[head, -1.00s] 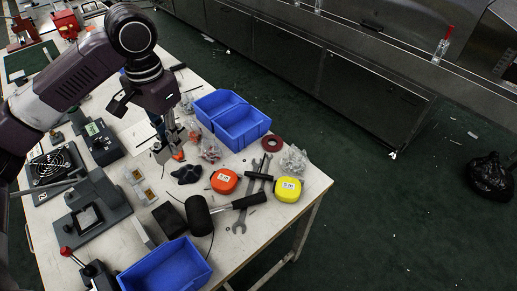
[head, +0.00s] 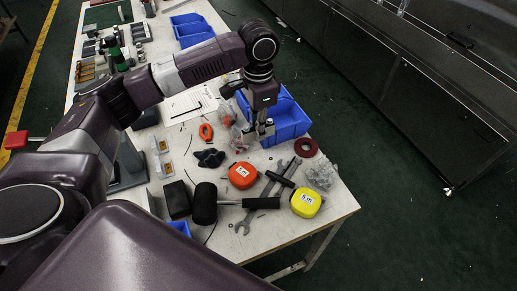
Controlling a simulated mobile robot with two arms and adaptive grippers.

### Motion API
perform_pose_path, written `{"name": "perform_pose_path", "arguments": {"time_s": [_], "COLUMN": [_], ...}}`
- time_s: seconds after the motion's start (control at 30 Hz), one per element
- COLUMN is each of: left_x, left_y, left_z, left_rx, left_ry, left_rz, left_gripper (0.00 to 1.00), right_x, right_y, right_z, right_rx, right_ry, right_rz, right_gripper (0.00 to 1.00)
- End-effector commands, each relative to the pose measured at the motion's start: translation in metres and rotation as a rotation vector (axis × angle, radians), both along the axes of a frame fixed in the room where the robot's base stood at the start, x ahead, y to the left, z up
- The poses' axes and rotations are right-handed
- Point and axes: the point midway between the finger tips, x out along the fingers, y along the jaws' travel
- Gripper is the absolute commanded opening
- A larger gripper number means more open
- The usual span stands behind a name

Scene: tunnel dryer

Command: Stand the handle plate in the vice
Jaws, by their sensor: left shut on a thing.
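My left gripper (head: 260,131) reaches over the bench from the left and points down, just in front of the blue double bin (head: 289,118). It is shut on a small grey metal piece, which I take to be the handle plate (head: 267,127). The fingers hide much of the piece, and its exact shape is hard to tell. It appears to be held above the bench top. I cannot make out the vice for certain; my left arm covers much of the bench's left side. My right gripper is not in view.
On the bench are a black mallet (head: 205,204), an orange tape measure (head: 242,175), a yellow tape measure (head: 306,203), wrenches (head: 243,222), a red tape roll (head: 306,147) and a dark star knob (head: 210,158).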

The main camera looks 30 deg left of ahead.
Motion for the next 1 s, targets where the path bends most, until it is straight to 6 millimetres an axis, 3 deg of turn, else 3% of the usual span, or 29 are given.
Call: {"name": "perform_pose_path", "arguments": {"time_s": [0.1,0.27,0.6,1.0], "left_x": [0.0,0.0,0.0,0.0], "left_y": [0.0,0.0,0.0,-0.001], "left_z": [-0.02,-0.032,-0.083,-0.089], "left_rx": [0.0,-0.001,-0.001,-0.001], "left_ry": [0.001,-0.001,0.0,-0.001], "left_rz": [0.001,0.001,0.001,0.0], "left_gripper": [0.0,0.0,0.0,0.0], "right_x": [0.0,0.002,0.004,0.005], "right_y": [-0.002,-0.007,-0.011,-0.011], "right_z": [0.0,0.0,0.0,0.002], "right_rx": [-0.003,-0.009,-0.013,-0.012], "right_ry": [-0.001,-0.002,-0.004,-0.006], "right_rz": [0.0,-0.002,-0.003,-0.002], "right_gripper": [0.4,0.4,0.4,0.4]}}
